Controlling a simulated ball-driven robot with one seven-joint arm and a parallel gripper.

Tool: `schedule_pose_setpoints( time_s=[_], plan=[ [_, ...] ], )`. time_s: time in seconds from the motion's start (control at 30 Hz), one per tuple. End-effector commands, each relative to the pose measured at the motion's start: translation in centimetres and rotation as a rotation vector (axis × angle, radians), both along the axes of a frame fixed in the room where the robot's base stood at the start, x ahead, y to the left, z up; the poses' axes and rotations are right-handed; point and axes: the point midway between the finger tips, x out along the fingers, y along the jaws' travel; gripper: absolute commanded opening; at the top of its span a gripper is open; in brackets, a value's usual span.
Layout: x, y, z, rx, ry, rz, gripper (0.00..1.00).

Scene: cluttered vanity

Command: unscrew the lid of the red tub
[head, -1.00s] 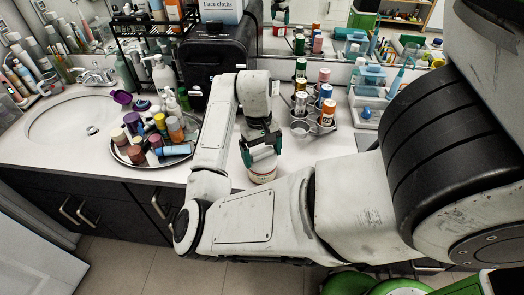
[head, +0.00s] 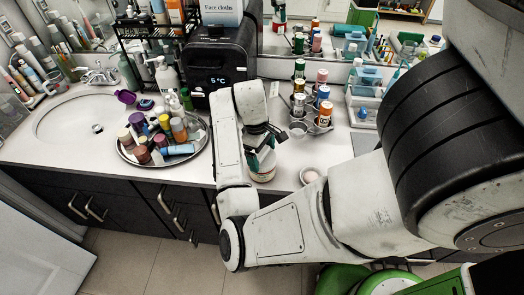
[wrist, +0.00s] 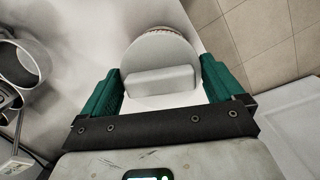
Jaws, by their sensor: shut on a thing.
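The tub (head: 262,174) stands upright near the counter's front edge in the head view, under my gripper (head: 261,146). Only a pale side of it shows there; little red can be seen. In the wrist view its pale round top (wrist: 158,47) has a reddish, dotted rim, and a white raised bar (wrist: 158,83) lies across the lid. My gripper (wrist: 160,88) points down with its green fingers at the two ends of this bar, shut on the lid. The fingertips' contact is partly hidden in the head view.
A small round white dish (head: 310,174) stands just right of the tub. A tray (head: 205,157) crowded with bottles is to the left, beside the sink (head: 75,125). A rack (head: 302,133) of bottles and a black box (head: 222,72) stand behind.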

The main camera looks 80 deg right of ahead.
Motion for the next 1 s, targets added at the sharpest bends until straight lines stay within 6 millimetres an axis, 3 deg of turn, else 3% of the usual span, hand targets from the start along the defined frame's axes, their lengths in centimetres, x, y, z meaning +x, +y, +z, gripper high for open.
schedule_pose_setpoints(
  time_s=[0.17,0.5,0.8,1.0],
  plan=[
    [-0.10,-0.03,-0.09,-0.002,0.004,0.201,0.58],
    [-0.01,-0.01,-0.10,-0.001,0.000,0.241,0.58],
    [-0.10,-0.03,-0.12,-0.001,0.002,0.587,0.58],
    [0.02,0.01,-0.11,0.000,-0.001,0.631,0.58]
  ],
)
